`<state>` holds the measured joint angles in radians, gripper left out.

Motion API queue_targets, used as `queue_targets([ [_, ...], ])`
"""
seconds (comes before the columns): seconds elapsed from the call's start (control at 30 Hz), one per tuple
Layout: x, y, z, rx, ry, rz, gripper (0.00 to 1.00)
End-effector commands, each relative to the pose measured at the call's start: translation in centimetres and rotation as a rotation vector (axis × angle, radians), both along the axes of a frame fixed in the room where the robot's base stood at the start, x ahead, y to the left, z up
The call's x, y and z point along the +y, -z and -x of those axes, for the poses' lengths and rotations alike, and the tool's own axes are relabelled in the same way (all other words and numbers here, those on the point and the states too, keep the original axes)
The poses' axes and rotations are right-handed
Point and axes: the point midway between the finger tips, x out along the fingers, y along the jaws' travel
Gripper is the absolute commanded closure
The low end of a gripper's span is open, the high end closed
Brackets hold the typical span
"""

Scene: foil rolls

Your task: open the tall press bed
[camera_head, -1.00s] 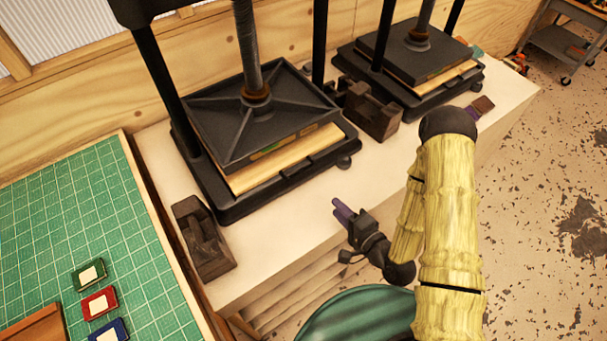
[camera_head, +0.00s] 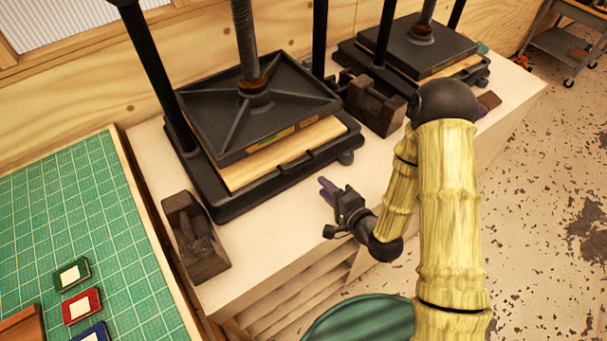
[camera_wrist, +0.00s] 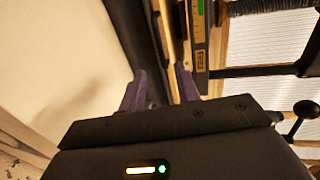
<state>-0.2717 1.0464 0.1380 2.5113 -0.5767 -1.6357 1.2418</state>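Two black screw presses stand on the pale bench; their tops are cut off, so I cannot tell which is taller. The nearer press has a ribbed platen (camera_head: 220,106) above a light wooden board (camera_head: 283,152), on a black bed (camera_head: 240,199) with a small handle on its front edge. The bed looks pushed in. In the wrist view, a dark edge of the press (camera_wrist: 138,35) and a green scale label (camera_wrist: 200,30) lie beyond my fingers. My gripper (camera_head: 327,188) is in front of the bed, apart from it. Its purple fingers are spread, with nothing between them.
The farther press (camera_head: 425,52) stands at the back right. A dark block (camera_head: 375,105) sits between the presses; another dark block (camera_head: 195,238) is at the bench's left end. A green cutting mat (camera_head: 85,215) with coloured pads lies left. The bench front (camera_head: 280,240) is clear.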

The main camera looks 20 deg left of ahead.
Motion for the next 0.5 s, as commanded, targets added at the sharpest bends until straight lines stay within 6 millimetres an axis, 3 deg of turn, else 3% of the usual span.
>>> queue_targets([
  [0.5, 1.12, 0.7, -0.69, -0.002, -0.003, 0.0, 0.67],
])
